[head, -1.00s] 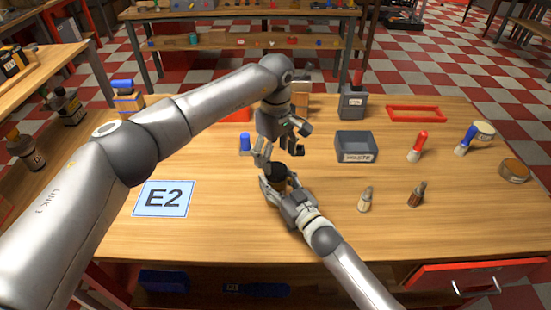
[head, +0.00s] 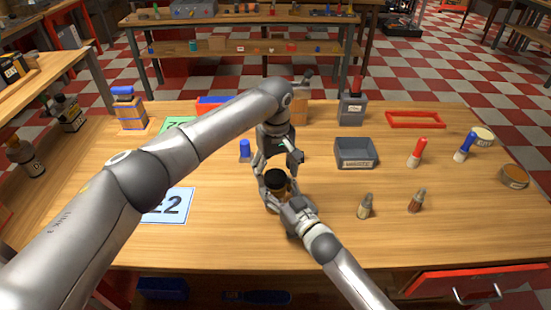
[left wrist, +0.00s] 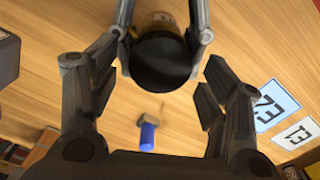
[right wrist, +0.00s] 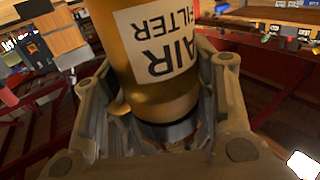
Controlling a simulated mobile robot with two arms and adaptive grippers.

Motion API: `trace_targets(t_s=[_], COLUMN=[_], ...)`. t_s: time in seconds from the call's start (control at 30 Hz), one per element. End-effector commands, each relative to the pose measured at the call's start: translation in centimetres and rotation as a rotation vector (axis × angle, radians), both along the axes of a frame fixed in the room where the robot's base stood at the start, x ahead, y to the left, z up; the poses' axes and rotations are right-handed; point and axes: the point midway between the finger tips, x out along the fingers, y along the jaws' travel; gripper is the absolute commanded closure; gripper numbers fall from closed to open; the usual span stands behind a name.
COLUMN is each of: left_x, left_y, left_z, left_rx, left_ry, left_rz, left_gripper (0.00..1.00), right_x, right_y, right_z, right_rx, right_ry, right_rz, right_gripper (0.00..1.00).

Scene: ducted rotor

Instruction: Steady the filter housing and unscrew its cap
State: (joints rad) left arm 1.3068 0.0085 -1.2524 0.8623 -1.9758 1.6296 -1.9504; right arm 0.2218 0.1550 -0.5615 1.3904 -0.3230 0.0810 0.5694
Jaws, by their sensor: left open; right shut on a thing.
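The filter housing (head: 283,193) stands upright near the middle of the table, mostly hidden by my right gripper in the head view. In the right wrist view its amber body (right wrist: 168,103) bears an "AIR FILTER" label. My right gripper (head: 276,193) is shut around the housing. The round black cap (head: 276,178) is on top of the housing; it also shows in the left wrist view (left wrist: 160,62). My left gripper (head: 278,161) is open and points down just above the cap, with its fingers apart; I cannot tell whether they touch it.
A blue-capped bolt (head: 245,150) stands behind and left. A card (head: 175,206) lies left.

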Motion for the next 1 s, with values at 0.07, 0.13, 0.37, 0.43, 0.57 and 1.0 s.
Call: trace_targets(t_s=[0.07, 0.13, 0.37, 0.43, 0.57, 1.0], left_x=[-0.03, -0.04, -0.02, -0.02, -0.02, 0.02], left_y=[0.00, -0.01, -0.01, -0.01, -0.01, -0.01], left_z=[-0.73, -1.11, -1.38, -1.37, -1.36, -1.29], left_rx=[0.000, 0.001, 0.000, 0.000, 0.000, 0.000], left_ry=[0.002, 0.001, 0.000, 0.000, 0.000, -0.001], left_rz=[0.001, 0.000, 0.001, 0.001, 0.001, 0.079], left_gripper=[0.29, 0.29, 0.29, 0.29, 0.45, 0.76], right_x=[0.01, 0.01, 0.01, 0.01, 0.01, 0.01], right_y=[0.03, 0.03, 0.03, 0.03, 0.03, 0.04], right_z=[0.07, 0.08, 0.07, 0.07, 0.07, 0.08], right_rx=[0.002, 0.002, 0.002, 0.002, 0.002, 0.002], right_ry=[-0.001, -0.001, -0.001, -0.001, -0.001, -0.001], right_rz=[0.001, 0.001, 0.001, 0.001, 0.001, 0.001], right_gripper=[1.00, 1.00, 1.00, 1.00, 1.00, 1.00])
